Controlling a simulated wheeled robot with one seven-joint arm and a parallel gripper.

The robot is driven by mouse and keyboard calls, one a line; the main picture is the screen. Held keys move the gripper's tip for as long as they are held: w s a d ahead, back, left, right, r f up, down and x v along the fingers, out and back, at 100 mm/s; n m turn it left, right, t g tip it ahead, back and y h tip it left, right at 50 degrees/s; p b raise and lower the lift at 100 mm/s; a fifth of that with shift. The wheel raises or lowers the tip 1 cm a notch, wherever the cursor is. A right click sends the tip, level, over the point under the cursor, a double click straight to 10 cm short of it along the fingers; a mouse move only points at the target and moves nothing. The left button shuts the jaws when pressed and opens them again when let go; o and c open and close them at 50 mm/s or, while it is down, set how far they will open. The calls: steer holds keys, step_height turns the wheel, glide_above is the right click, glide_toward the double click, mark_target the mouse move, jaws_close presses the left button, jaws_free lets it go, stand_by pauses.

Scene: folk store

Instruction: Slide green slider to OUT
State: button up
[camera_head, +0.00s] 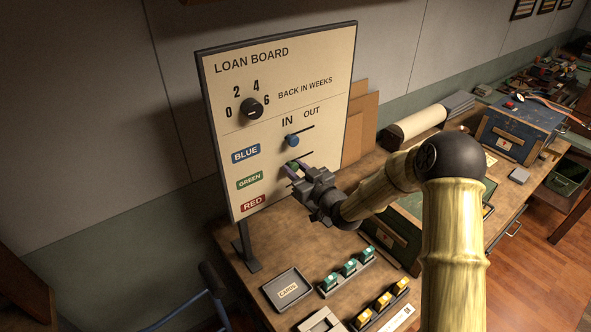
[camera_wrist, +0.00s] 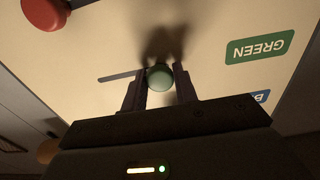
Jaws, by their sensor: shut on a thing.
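The LOAN BOARD (camera_head: 325,85) stands upright on the table. The green slider knob (camera_head: 294,164) is on its slot in the GREEN row, under the IN side, with bare slot running right toward OUT. My gripper (camera_head: 293,170) is at the board with its fingers on this knob. In the wrist view, which is upside down, the round green knob (camera_wrist: 160,78) sits between the two fingertips, and bare slot (camera_wrist: 117,75) shows to its left. The GREEN label (camera_head: 249,180) is left of the knob.
The blue slider knob (camera_head: 292,140) is just above, under IN. A red knob (camera_wrist: 45,10) shows in the wrist view; my gripper hides it in the head view. A black dial (camera_head: 251,108) is higher up. A CARDS tray (camera_head: 288,290) and small coloured items stand below on the table.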

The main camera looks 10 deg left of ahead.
steer(key=shift+w, duration=0.1)
steer(key=shift+w+d+b, duration=0.5)
steer(key=shift+w+d, duration=2.1)
steer(key=shift+w, duration=0.25)
steer(key=o, duration=0.9)
steer(key=b, duration=0.2)
glide_toward(310, 153)
steer(key=v, duration=0.2)
steer(key=shift+s+d, duration=0.2)
steer(key=shift+s, duration=0.1)
steer(key=shift+d, duration=0.1)
